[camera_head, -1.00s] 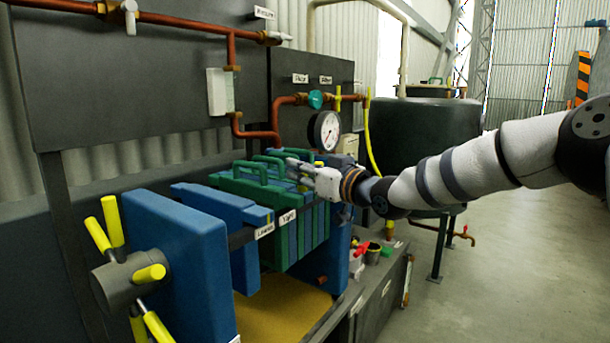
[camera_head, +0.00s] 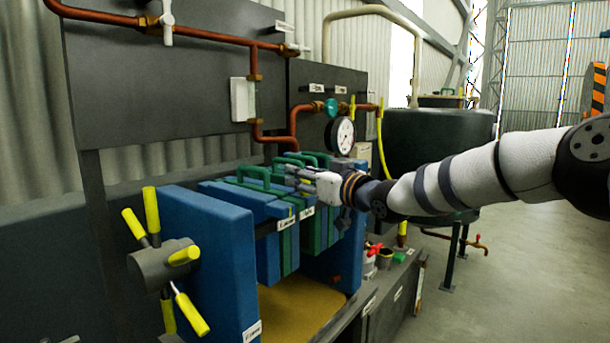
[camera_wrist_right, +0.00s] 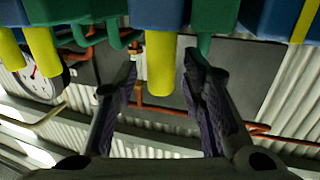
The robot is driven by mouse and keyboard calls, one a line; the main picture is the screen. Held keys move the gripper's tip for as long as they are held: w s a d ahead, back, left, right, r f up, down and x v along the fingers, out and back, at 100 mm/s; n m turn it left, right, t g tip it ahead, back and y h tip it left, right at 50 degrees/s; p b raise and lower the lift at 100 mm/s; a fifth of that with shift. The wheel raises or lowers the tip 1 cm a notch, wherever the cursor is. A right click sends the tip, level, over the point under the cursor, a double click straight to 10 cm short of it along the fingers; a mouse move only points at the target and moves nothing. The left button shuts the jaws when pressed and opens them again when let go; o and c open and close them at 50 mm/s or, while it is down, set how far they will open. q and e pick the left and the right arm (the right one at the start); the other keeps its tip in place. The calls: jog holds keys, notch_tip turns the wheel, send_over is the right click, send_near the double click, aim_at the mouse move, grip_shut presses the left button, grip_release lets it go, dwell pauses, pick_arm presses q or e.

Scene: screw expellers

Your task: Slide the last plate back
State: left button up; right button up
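The filter press plates, blue and green with handles on top, hang in two groups in the head view. The left group (camera_head: 288,252) is close to the blue pressing block (camera_head: 266,250); the right group (camera_head: 319,236) is farther back, with a gap between them. My right gripper (camera_head: 291,176) is over the plate tops by the green handles. In the right wrist view my right gripper (camera_wrist_right: 160,78) is open, its fingers either side of a yellow handle (camera_wrist_right: 160,62) on a blue plate, with space around it. A green handle (camera_wrist_right: 204,42) is close to one finger. My left gripper is out of view.
A blue end frame (camera_head: 215,255) with a yellow-handled hub (camera_head: 165,265) stands at left. A yellow tray (camera_head: 295,310) lies below the plates. A pressure gauge (camera_head: 344,135) and copper pipes are behind. Open floor lies at right.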

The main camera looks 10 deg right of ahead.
jog(key=shift+r, duration=0.1)
jog(key=v, duration=1.2)
